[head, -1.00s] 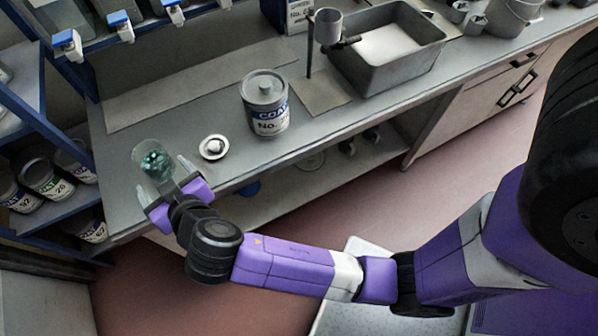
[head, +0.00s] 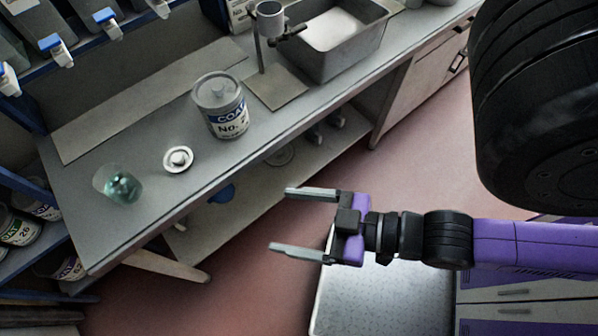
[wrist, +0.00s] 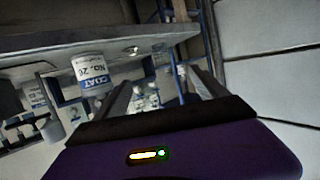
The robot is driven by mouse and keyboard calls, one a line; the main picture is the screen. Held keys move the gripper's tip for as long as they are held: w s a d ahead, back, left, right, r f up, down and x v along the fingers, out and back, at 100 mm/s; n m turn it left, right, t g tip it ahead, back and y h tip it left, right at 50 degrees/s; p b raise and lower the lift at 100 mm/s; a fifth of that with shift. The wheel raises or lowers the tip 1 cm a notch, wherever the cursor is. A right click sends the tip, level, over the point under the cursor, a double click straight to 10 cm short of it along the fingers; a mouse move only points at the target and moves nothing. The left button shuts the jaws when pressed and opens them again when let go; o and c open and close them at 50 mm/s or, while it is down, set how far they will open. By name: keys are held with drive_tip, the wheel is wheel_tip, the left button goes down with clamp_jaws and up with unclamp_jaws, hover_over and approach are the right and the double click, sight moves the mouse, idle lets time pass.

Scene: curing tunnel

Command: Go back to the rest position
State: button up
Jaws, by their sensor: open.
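My gripper (head: 304,220) is open and empty in the head view. It is clear of the bench, in front of its edge, with its fingers pointing left. In the wrist view, its two dark fingers (wrist: 165,90) stand apart with nothing held between them. A clear beaker (head: 118,184) with greenish contents stands on the left part of the bench, apart from my gripper.
The grey bench (head: 150,135) holds a coat can (head: 220,105), a small white lidded dish (head: 178,159), a stand with a cup (head: 270,22) and a metal basin (head: 335,45). Blue shelving with cans is at left. Reddish floor (head: 240,275) lies open below my gripper.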

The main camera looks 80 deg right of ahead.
drive_tip(key=shift+s+d+r, duration=0.3)
drive_tip(key=shift+s+r, duration=0.1)
drive_tip(key=shift+r, duration=0.15)
drive_tip(key=shift+s+d+r, duration=0.3)
drive_tip(key=shift+s+r, duration=0.1)
drive_tip(key=shift+r, duration=0.1)
